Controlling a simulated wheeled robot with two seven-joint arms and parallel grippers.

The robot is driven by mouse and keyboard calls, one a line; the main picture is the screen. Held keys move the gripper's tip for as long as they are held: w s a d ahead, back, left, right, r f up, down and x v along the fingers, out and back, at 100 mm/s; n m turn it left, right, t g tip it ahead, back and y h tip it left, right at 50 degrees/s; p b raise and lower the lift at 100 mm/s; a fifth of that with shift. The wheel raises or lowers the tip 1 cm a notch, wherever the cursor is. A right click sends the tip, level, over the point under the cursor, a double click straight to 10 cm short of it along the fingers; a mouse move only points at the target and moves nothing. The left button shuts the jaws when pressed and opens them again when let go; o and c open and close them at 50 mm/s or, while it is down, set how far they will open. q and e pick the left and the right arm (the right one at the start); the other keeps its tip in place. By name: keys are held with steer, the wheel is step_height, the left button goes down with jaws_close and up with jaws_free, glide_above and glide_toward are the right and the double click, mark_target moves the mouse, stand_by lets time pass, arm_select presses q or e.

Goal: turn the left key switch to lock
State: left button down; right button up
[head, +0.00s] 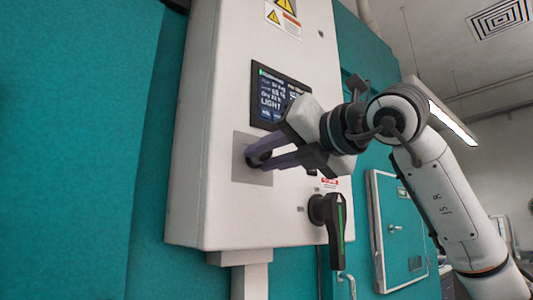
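A key switch (257,160), dark and round, sits on a square grey plate (246,172) on the front of the white control box. My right gripper (262,158) comes in from the right with its two purple-grey fingers at the switch, one above the other. The fingertips overlap the switch and hide most of it, so the key and its angle cannot be read. A gap shows between the fingers, but I cannot tell whether they press on the key. My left gripper is not in view.
The white control box (215,100) carries a display (272,92) reading "LIGHT" above the switch. A black rotary handle (336,218) with a green stripe juts out at lower right. Teal chamber walls (85,150) stand behind, and a teal door (400,230) is at right.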

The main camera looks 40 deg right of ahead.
jaws_close()
steer(key=shift+n, duration=0.3)
steer(key=n+p, duration=0.1)
steer(key=n, duration=0.3)
steer(key=n+p, duration=0.1)
steer(key=n, duration=0.2)
steer(key=shift+n, duration=0.4)
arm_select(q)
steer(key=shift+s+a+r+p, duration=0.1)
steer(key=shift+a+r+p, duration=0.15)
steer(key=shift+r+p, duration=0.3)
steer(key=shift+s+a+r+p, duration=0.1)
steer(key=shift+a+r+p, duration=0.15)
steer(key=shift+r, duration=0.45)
arm_select(e)
steer(key=shift+n, duration=1.8)
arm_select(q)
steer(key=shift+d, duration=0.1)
